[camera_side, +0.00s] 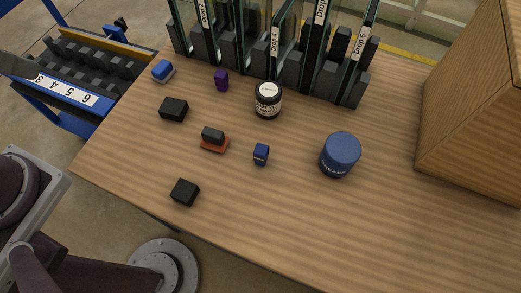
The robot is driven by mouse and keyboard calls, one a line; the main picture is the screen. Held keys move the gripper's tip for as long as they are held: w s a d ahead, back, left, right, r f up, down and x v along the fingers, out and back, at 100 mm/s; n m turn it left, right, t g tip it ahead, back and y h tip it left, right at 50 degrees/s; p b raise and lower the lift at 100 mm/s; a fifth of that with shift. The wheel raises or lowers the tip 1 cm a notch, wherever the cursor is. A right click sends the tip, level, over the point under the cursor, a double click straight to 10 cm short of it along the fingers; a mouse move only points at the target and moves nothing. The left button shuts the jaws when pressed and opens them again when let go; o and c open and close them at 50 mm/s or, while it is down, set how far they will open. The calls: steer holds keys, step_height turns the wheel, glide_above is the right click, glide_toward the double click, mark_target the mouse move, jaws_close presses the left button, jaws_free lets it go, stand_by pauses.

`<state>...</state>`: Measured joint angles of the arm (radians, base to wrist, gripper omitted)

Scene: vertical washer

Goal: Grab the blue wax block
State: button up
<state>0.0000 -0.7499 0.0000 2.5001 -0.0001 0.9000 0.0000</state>
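A small dark-blue block (261,154) stands on the wooden table near its middle, with a faint light mark on its front; it best fits the blue wax block. Nothing touches it. A second small blue piece with a pale grey base (162,71) lies at the table's far left, so the colour alone does not single one out. My gripper is not in view; only parts of my arm show at the lower left, well apart from the blocks.
A blue-lidded jar (340,154) stands right of the block, and a dark jar with a white lid (267,100) behind it. An orange-and-black block (214,140), black blocks (173,109) and a purple block (221,80) lie leftward. Slotted racks (290,70) line the back; a wooden box (475,110) stands right.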

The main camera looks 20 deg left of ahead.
steer(key=o, duration=0.3)
steer(key=shift+o, duration=0.2)
